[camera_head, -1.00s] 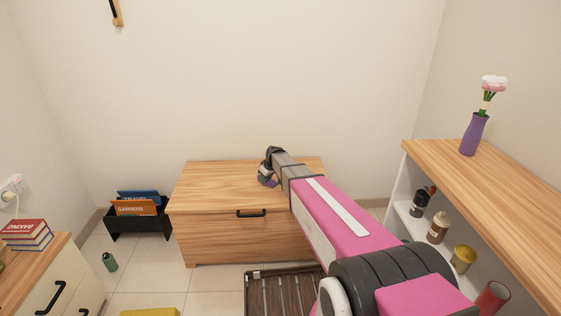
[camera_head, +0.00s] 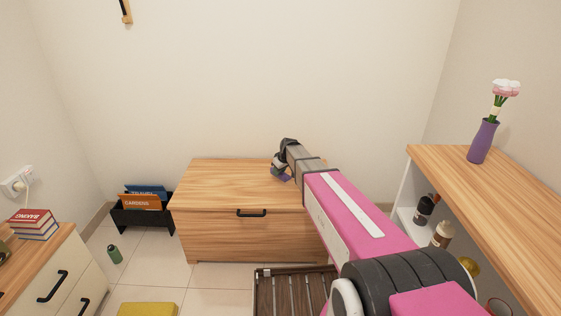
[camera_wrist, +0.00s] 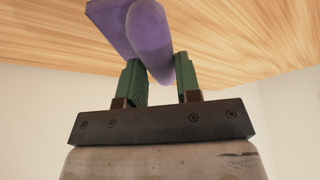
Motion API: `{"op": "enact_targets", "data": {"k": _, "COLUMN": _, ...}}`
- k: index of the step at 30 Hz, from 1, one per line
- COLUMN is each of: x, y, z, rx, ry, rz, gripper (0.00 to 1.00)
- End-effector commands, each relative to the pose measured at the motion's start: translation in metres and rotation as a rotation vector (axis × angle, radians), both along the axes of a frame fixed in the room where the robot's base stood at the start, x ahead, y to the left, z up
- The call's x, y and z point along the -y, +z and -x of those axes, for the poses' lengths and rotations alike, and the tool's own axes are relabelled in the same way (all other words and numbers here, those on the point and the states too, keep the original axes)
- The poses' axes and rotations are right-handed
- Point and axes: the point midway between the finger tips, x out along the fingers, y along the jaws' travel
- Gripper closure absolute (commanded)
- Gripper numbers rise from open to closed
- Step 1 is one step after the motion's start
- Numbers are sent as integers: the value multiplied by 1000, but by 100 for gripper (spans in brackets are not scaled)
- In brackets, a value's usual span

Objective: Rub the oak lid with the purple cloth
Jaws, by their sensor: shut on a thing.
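The oak lid (camera_head: 232,181) is the top of a wooden chest against the back wall, and it looks closed. My gripper (camera_head: 280,172) is over the right part of the lid in the head view. In the wrist view my gripper (camera_wrist: 161,80) has its green fingers shut on the purple cloth (camera_wrist: 150,40). The cloth lies against or very close to the oak lid (camera_wrist: 240,45); I cannot tell whether it touches. In the head view the cloth is mostly hidden, with a small purple bit (camera_head: 284,177) showing.
A black rack of books (camera_head: 141,210) and a green can (camera_head: 115,254) stand left of the chest. A slatted tray (camera_head: 290,290) lies on the floor in front. A shelf (camera_head: 480,190) with a purple vase (camera_head: 483,141) is at right. The lid's left side is clear.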

Motion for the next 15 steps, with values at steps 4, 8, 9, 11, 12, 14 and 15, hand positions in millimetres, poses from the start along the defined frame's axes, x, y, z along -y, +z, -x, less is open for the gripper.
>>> {"op": "enact_targets", "data": {"k": 4, "x": -2, "y": 14, "z": 4, "rx": 1, "ry": 0, "rz": 1, "gripper": 88}}
{"op": "enact_targets", "data": {"k": 8, "x": -4, "y": 26, "z": 7, "rx": 1, "ry": -3, "rz": 0, "gripper": 88}}
{"op": "enact_targets", "data": {"k": 9, "x": -5, "y": 30, "z": 8, "rx": 1, "ry": -4, "rz": 0, "gripper": 88}}
{"op": "enact_targets", "data": {"k": 11, "x": -5, "y": 33, "z": 9, "rx": 0, "ry": -4, "rz": 0, "gripper": 88}}
{"op": "enact_targets", "data": {"k": 12, "x": -6, "y": 35, "z": 9, "rx": 0, "ry": -4, "rz": 0, "gripper": 88}}
{"op": "enact_targets", "data": {"k": 14, "x": -6, "y": 37, "z": 9, "rx": 0, "ry": -4, "rz": 0, "gripper": 88}}
{"op": "enact_targets", "data": {"k": 15, "x": -6, "y": 38, "z": 9, "rx": -1, "ry": -4, "rz": 1, "gripper": 88}}
